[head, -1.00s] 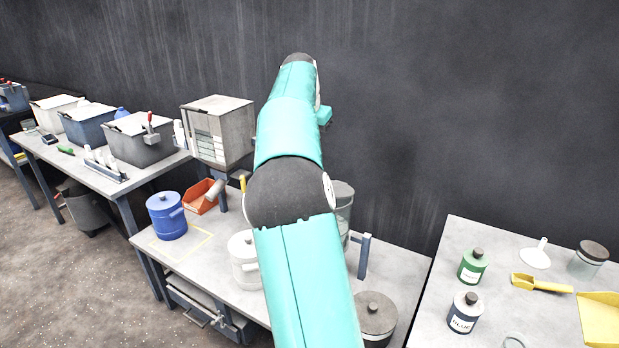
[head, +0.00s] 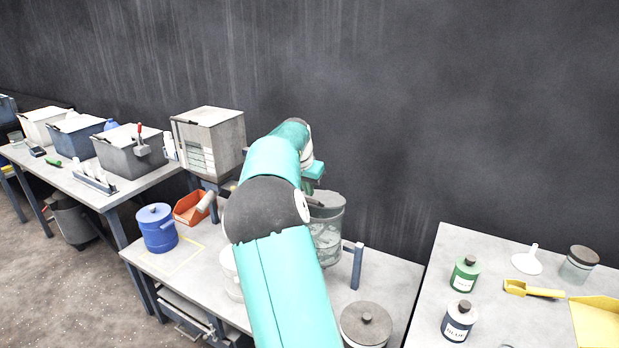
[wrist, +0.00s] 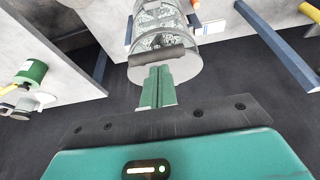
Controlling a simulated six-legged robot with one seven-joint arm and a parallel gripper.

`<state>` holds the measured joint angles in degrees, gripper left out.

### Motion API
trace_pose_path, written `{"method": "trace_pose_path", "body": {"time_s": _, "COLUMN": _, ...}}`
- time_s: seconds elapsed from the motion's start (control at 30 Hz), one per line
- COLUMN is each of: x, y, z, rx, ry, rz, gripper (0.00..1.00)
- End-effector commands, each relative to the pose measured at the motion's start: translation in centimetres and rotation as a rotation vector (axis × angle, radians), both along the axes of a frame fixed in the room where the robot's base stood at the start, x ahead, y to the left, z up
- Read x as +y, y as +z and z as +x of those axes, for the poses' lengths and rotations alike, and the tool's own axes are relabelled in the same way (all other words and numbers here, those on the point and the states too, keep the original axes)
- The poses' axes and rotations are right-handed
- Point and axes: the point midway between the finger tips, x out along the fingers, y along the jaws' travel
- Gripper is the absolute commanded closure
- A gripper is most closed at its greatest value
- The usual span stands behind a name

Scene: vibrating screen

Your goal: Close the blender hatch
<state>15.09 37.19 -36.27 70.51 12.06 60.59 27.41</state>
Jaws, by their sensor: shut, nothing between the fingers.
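The blender looks like a clear, grey-tinted drum (head: 328,235) on the middle bench, partly behind my arm in the head view. In the wrist view the drum (wrist: 165,22) is just beyond my fingertips. A pale grey round plate (wrist: 183,68) with a dark bar (wrist: 157,57) across it, apparently the hatch, is at its near end. I cannot tell how far the hatch stands open. My gripper (wrist: 158,70) has its green fingers together and empty, with the tips right by the dark bar. Whether they touch it is unclear.
A blue post (head: 357,266) stands right of the drum. A grey lidded pot (head: 366,325), a blue canister (head: 157,229) and an orange bin (head: 192,208) share the bench. A grey box machine (head: 208,143) is at the left. A dark wall is close behind.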

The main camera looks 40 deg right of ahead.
Motion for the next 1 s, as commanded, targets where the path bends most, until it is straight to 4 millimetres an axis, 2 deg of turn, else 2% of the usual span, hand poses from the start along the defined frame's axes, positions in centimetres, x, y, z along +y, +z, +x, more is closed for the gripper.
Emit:
{"method": "trace_pose_path", "body": {"time_s": 0.4, "x": 0.3, "y": -0.5, "z": -0.1, "rx": 0.0, "ry": 0.0, "rz": 0.001, "gripper": 1.0}}
{"method": "trace_pose_path", "body": {"time_s": 0.47, "x": 0.5, "y": -1.0, "z": -0.1, "rx": 0.0, "ry": 0.0, "rz": 0.001, "gripper": 1.0}}
{"method": "trace_pose_path", "body": {"time_s": 0.73, "x": 2.3, "y": -5.0, "z": -0.7, "rx": 0.002, "ry": 0.001, "rz": 0.002, "gripper": 1.0}}
{"method": "trace_pose_path", "body": {"time_s": 1.0, "x": 2.4, "y": -5.4, "z": -0.7, "rx": 0.0, "ry": 0.0, "rz": 0.001, "gripper": 1.0}}
